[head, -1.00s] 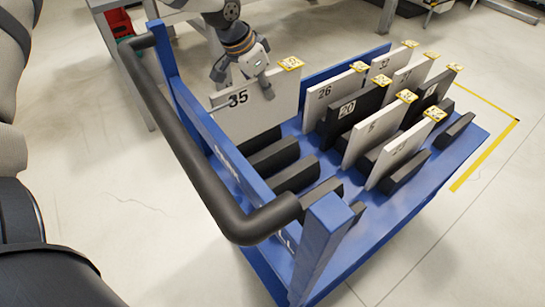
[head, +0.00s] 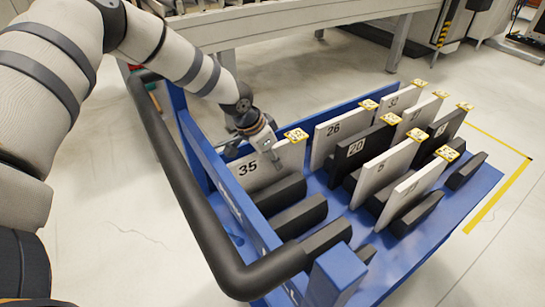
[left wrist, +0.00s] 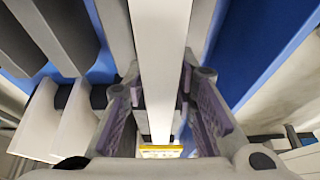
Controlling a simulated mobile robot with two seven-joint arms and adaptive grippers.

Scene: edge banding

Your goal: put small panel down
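The small white panel marked 35 (head: 250,168) stands upright at the left end of the blue cart (head: 478,188), with a yellow tag on its top right corner. Its lower edge is hidden behind black blocks, so I cannot tell whether it rests on the cart. My left gripper (head: 271,155) is at the panel's upper edge, one finger across its front face. In the left wrist view the panel's white edge (left wrist: 160,50) runs between the two purple-padded fingers, which appear shut on it. My right gripper is not in view.
Other tagged panels, such as the white one marked 26 (head: 327,138) and the black one marked 20 (head: 358,153), stand to the right. Black blocks (head: 300,215) line the cart. A black handle rail (head: 190,195) runs along its left side. A grey table (head: 270,27) stands behind.

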